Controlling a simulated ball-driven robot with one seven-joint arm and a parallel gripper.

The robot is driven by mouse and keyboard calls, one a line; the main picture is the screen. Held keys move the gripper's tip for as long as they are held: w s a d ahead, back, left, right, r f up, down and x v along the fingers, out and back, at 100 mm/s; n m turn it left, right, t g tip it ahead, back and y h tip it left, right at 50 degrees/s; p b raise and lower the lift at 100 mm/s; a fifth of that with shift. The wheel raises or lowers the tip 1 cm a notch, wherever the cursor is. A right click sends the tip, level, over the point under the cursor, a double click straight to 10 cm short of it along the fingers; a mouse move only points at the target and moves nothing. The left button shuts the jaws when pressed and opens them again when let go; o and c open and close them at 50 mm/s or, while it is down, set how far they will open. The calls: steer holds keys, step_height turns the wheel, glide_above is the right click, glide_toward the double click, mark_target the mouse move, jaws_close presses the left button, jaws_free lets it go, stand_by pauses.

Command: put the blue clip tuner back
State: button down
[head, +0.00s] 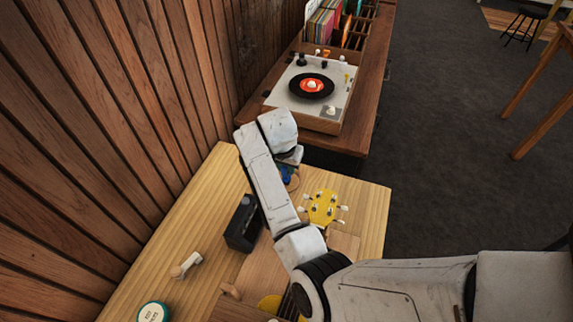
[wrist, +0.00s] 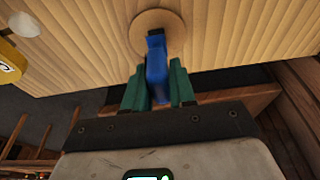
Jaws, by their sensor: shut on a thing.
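The blue clip tuner (wrist: 156,63) is upright between the green fingers of my gripper (wrist: 157,88), which is shut on it. Its far end overlaps a round wooden disc (wrist: 176,21) on the light wood table; I cannot tell whether it touches the disc. In the head view, a little of the blue tuner (head: 286,175) shows below my gripper (head: 289,160), near the table's far edge. The disc (head: 294,183) is mostly hidden there by my arm.
A yellow ukulele headstock (head: 322,207) with white pegs lies just right of my arm. A black box (head: 243,226), a white-and-wood piece (head: 186,265) and a green tin (head: 153,313) stand to the left. A turntable (head: 313,92) sits on the cabinet beyond.

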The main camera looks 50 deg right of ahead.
steer(key=c, duration=0.9)
jaws_free()
steer(key=b+v, duration=0.1)
steer(key=v, duration=1.1)
steer(key=shift+r, duration=0.1)
steer(key=shift+s, duration=0.1)
